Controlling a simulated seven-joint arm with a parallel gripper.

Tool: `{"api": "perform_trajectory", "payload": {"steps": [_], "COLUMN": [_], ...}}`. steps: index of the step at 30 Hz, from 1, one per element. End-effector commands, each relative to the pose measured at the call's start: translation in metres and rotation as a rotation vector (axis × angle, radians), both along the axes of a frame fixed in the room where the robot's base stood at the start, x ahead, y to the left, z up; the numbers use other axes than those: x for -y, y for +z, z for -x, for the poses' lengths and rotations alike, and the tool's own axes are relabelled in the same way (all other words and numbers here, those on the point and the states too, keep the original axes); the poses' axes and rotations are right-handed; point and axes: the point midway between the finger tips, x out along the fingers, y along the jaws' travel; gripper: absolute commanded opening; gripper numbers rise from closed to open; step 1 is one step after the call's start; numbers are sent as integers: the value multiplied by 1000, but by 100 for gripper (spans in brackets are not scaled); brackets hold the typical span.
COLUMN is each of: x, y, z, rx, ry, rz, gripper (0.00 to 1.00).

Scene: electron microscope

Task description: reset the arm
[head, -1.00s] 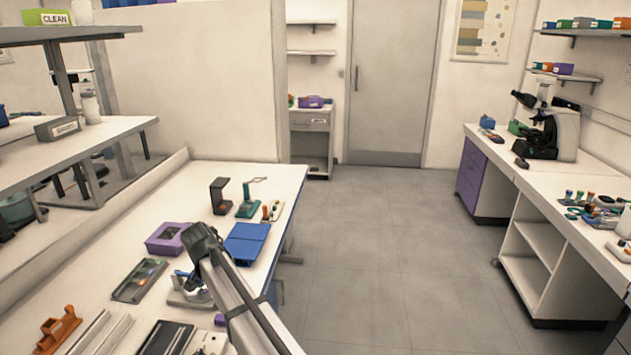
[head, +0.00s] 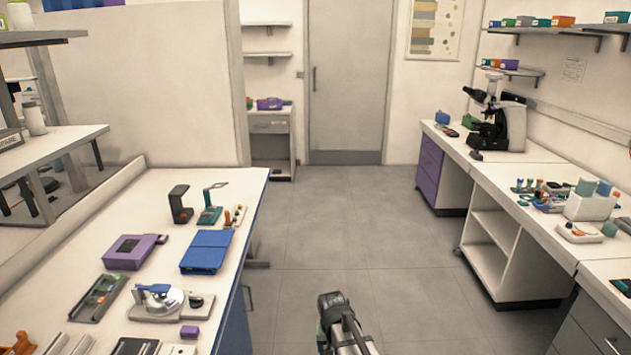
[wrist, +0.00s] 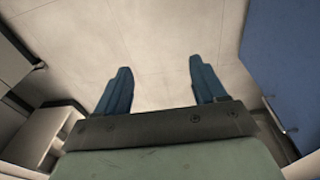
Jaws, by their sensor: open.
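My arm shows at the bottom middle of the head view, over the open floor between the two benches. Its fingertips cannot be made out there. In the wrist view my gripper (wrist: 160,82) points down at the floor. Its two blue fingers stand wide apart with nothing between them.
The left bench (head: 218,205) carries a blue case (head: 207,252), a purple box (head: 133,251) and a white-based device (head: 165,302). The right bench (head: 530,182) carries a microscope (head: 497,122) and small tools. The grey floor (head: 345,235) between them is clear.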

Motion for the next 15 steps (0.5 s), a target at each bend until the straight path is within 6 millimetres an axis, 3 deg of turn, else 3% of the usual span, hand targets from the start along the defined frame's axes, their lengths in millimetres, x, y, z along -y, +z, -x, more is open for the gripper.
{"api": "perform_trajectory", "payload": {"steps": [1,6,15], "x": [21,66,114], "y": [-8,-26,-46], "z": [16,46,89], "rx": [-17,-49,-86], "ry": [-5,2,8], "rz": [-7,-29,-63], "gripper": [70,70,70]}}
